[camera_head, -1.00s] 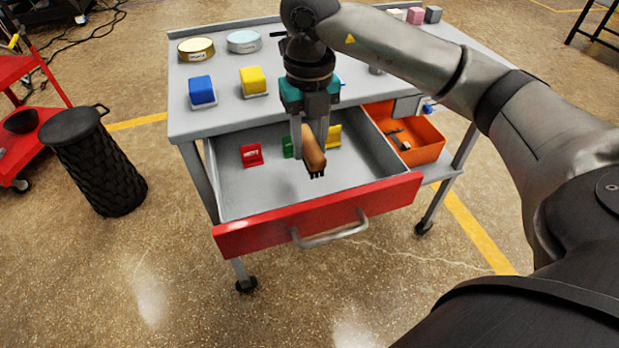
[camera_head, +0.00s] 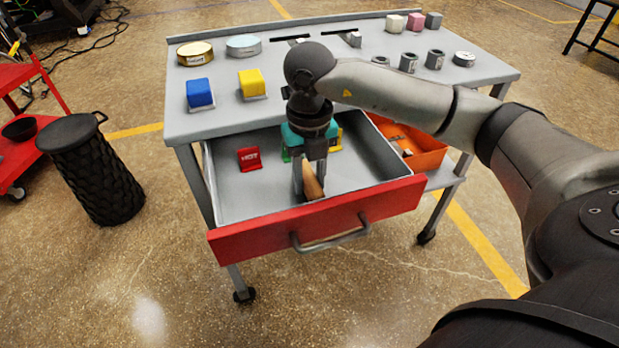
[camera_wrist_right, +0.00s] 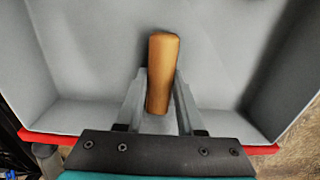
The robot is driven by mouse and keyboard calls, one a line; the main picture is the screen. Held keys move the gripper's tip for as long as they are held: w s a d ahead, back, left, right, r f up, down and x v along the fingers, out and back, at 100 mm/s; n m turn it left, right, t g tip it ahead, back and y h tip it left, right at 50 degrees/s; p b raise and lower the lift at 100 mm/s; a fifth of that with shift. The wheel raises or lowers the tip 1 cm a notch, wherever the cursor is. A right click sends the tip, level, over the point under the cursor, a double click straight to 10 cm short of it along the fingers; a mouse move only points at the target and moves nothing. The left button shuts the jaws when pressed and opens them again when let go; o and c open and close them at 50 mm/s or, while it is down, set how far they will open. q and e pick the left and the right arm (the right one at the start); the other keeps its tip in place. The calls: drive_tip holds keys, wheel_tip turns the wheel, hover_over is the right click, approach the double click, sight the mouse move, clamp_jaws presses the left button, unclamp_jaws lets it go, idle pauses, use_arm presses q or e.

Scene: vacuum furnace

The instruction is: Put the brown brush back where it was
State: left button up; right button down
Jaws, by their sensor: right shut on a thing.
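The brown brush (camera_head: 312,182) is between the fingers of my right gripper (camera_head: 308,188), down inside the open drawer (camera_head: 232,200) near its front panel. The right wrist view shows its brown handle (camera_wrist_right: 162,72) between the two fingers (camera_wrist_right: 158,105) over the grey drawer floor. I cannot tell whether the brush touches the floor. The right gripper is shut on the brush. The left gripper is out of view.
A red block marked HOT (camera_head: 249,159) sits in the drawer. Green and yellow pieces are partly hidden behind my gripper. An orange bin (camera_head: 428,156) stands right of the drawer. Blue (camera_head: 200,93) and yellow (camera_head: 252,82) blocks sit on the tabletop.

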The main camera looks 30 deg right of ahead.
sight(309, 178)
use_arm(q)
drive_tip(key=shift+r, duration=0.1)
use_arm(e)
drive_tip(key=shift+f, duration=0.15)
drive_tip(key=c, duration=0.5)
unclamp_jaws()
drive_tip(key=shift+r, duration=0.2)
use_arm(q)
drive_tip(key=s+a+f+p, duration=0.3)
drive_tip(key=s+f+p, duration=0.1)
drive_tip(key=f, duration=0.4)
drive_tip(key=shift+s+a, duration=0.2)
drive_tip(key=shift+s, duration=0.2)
use_arm(e)
drive_tip(key=shift+r, duration=6)
